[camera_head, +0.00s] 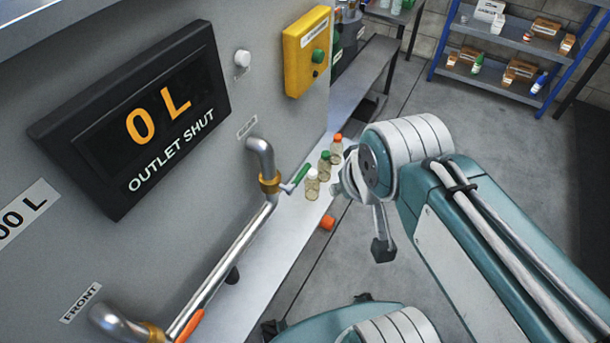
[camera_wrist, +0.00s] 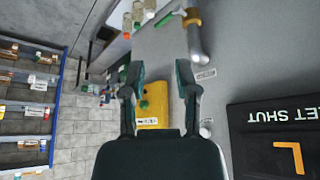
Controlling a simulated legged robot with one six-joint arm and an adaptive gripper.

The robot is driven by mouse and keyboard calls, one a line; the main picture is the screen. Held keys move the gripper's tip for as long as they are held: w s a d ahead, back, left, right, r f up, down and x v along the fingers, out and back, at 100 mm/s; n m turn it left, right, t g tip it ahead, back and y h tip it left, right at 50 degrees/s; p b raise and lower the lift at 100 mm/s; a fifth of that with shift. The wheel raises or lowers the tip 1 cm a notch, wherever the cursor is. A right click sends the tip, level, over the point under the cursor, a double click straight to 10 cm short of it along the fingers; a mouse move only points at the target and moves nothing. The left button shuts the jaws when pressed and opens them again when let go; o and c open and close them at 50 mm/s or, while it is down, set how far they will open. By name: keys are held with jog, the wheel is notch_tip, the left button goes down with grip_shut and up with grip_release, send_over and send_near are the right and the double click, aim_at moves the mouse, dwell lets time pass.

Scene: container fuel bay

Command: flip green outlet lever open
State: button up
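The green outlet lever (camera_head: 301,173) sticks out to the right from a brass valve (camera_head: 269,183) on the grey tank's pipe. The lever also shows near the top of the wrist view (camera_wrist: 167,19), beside the brass fitting (camera_wrist: 191,17). My gripper (camera_wrist: 158,78) has its two dark fingers spread, with nothing between them. It is apart from the lever, which appears beyond the fingertips. In the head view one dark finger (camera_head: 383,250) hangs below my wrist, to the right of the lever. The black display (camera_head: 140,120) reads "0 L OUTLET SHUT".
Bottles with white (camera_head: 312,184), green (camera_head: 325,166) and orange (camera_head: 336,149) caps stand close right of the lever. An orange lever (camera_head: 190,326) sits near the front pipe. A yellow box (camera_head: 306,52) is on the tank wall.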

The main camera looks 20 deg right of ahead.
jog(key=shift+s+a, duration=0.15)
jog(key=shift+a, duration=0.05)
jog(key=c, duration=0.5)
jog(key=shift+w+a+f+m+g, duration=0.2)
jog(key=shift+w+f+m+g, duration=0.15)
jog(key=shift+f, duration=0.2)
grip_shut()
jog(key=w+a+f+m+g+y, duration=0.2)
jog(key=w+f+m+g+y, duration=0.2)
jog(key=w+f+m+y, duration=0.95)
jog(key=w+d+f+m+t, duration=0.1)
jog(key=d+f+m+t, duration=0.2)
jog(key=f, duration=0.3)
jog(key=w+d+f+m+t+h, duration=0.1)
jog(key=w+d+f+m+t, duration=0.1)
jog(key=d+f+m+t, duration=0.1)
jog(key=w+d+f+m+t+h, duration=0.1)
jog(key=w+d+f+m+t, duration=0.1)
jog(key=f+m, duration=0.4)
notch_tip(320, 180, down, 4)
jog(key=d+t, duration=0.1)
jog(key=t, duration=0.1)
jog(key=shift+d+m+t, duration=0.35)
jog(key=shift+d+m, duration=0.05)
jog(key=shift+r, duration=0.1)
